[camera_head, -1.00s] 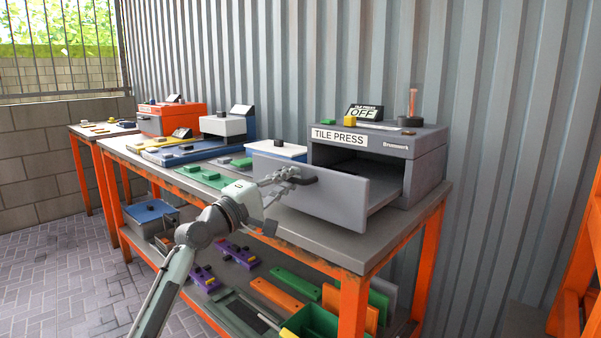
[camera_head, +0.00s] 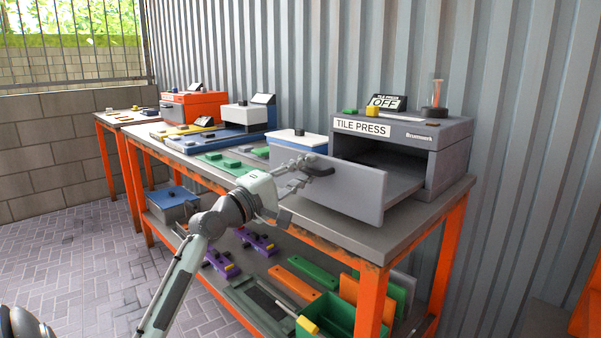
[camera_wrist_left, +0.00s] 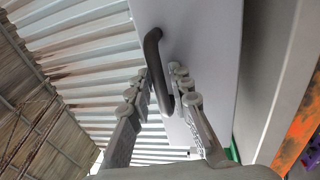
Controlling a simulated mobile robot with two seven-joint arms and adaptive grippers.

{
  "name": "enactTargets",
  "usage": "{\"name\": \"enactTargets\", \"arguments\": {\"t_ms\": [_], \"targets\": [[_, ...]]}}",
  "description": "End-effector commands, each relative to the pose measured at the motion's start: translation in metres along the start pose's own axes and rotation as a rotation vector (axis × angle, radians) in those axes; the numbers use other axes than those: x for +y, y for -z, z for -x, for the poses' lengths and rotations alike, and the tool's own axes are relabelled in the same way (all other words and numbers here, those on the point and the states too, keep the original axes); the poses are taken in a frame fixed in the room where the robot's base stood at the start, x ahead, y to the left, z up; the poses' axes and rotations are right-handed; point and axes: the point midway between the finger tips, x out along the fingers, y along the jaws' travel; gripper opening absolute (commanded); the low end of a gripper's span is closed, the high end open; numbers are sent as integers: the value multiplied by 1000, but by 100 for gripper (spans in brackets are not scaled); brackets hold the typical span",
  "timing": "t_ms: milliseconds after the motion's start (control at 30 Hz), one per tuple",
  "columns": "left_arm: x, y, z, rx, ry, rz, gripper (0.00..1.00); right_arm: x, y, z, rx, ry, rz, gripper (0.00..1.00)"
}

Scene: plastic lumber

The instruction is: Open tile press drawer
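The grey tile press (camera_head: 405,143) stands at the right end of the workbench, with a "TILE PRESS" label. Its drawer (camera_head: 350,192) is pulled well out, leaving a dark opening behind the grey front panel. The black curved handle (camera_head: 320,170) is on that panel and also shows in the left wrist view (camera_wrist_left: 153,55). My left gripper (camera_head: 300,170) is at the handle. In the left wrist view its fingers (camera_wrist_left: 160,88) are apart, one on each side of the handle, with a gap visible. My right gripper is not in view.
The orange-legged workbench (camera_head: 330,232) also holds a white-lidded blue box (camera_head: 298,140), green parts and other machines to the left. Its lower shelf holds purple parts, boards and a green bin (camera_head: 335,318). A sign on the press reads OFF (camera_head: 385,102). Paved floor lies left.

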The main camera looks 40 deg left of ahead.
Motion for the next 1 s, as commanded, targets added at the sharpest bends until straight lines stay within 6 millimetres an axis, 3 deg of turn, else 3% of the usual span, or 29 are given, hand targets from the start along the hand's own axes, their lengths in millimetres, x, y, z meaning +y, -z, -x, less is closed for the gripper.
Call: {"name": "enactTargets", "arguments": {"t_ms": [167,600,800,1000], "targets": [[-1,0,18,1,2,1,20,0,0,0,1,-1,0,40],[-1,0,104,2,2,2,20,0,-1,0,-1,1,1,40],[0,0,119,1,1,-1,20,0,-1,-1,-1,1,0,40],[0,0,120,0,0,-1,20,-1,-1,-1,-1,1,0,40]]}}
